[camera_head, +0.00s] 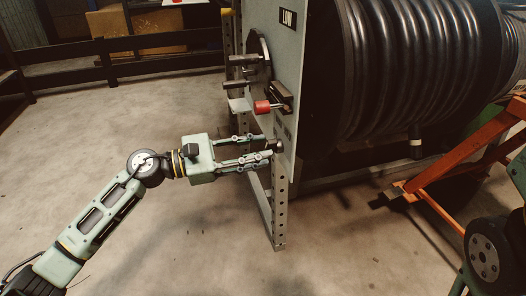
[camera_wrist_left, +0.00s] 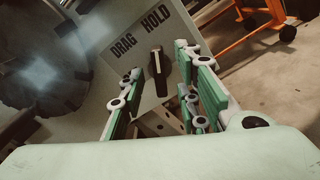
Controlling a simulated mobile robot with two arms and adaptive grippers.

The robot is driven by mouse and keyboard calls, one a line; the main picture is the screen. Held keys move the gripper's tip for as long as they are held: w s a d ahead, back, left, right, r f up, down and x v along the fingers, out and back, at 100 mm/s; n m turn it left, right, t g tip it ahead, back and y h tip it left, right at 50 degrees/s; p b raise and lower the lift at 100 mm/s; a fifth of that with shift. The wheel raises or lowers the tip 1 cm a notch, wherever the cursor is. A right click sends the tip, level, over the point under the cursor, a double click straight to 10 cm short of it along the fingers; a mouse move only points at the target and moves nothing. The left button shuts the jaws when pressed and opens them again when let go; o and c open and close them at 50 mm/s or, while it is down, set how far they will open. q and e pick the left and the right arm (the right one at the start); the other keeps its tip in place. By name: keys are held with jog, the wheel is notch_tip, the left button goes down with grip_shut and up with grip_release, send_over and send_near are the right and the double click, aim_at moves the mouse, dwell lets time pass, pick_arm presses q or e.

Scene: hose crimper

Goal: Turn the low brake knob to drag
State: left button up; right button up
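The low brake knob (camera_wrist_left: 158,73) is a dark bar-shaped knob on a grey panel. In the left wrist view it lies below the printed words DRAG (camera_wrist_left: 123,46) and HOLD (camera_wrist_left: 157,19); which word it points at is hard to tell. In the head view the knob (camera_head: 276,146) sits low on the panel edge, partly hidden. My left gripper (camera_head: 268,148) is open, with its fingers reaching toward the panel. In the left wrist view its fingers lie on either side of the knob; contact cannot be told. My right gripper is not in view.
An orange frame (camera_head: 465,150) stands at right. The floor at left is clear.

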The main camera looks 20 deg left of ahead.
pick_arm(q)
jog(key=shift+x, duration=0.95)
grip_shut()
